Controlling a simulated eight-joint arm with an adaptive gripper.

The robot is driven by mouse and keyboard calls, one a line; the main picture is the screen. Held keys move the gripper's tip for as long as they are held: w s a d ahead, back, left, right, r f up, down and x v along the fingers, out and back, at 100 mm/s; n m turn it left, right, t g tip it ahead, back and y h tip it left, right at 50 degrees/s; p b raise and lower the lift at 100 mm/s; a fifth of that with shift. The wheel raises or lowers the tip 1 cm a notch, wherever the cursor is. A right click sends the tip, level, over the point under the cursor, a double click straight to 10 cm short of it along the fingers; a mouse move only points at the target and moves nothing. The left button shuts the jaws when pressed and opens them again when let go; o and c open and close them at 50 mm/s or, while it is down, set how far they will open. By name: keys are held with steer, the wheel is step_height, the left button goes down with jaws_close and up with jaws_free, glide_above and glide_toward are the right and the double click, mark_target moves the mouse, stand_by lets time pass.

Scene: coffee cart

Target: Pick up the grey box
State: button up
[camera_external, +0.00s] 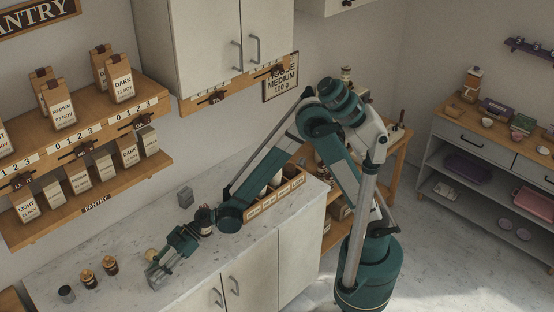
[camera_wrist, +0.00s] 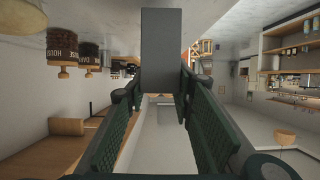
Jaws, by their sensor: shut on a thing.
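My gripper (camera_wrist: 160,88) is shut on a plain grey box (camera_wrist: 160,50) in the wrist view. The box stands between the two green padded fingers, and its far part reaches past the fingertips. In the external view my gripper (camera_external: 158,272) is low over the front left part of the counter. The held box is too small and too mixed with the fingers to make out there.
The white counter (camera_external: 125,262) holds a few small jars (camera_external: 88,279) at its left end. A wooden crate with compartments (camera_external: 275,199) stands at the right end, beside my arm. Shelves of labelled bags (camera_external: 80,180) overhang the back left. Labelled canisters (camera_wrist: 62,48) appear upside down in the wrist view.

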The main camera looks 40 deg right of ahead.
step_height(320, 180, up, 8)
steer(key=shift+f+p, duration=0.15)
steer(key=shift+p, duration=0.5)
stand_by(0.3)
steer(key=shift+w, duration=0.1)
stand_by(0.4)
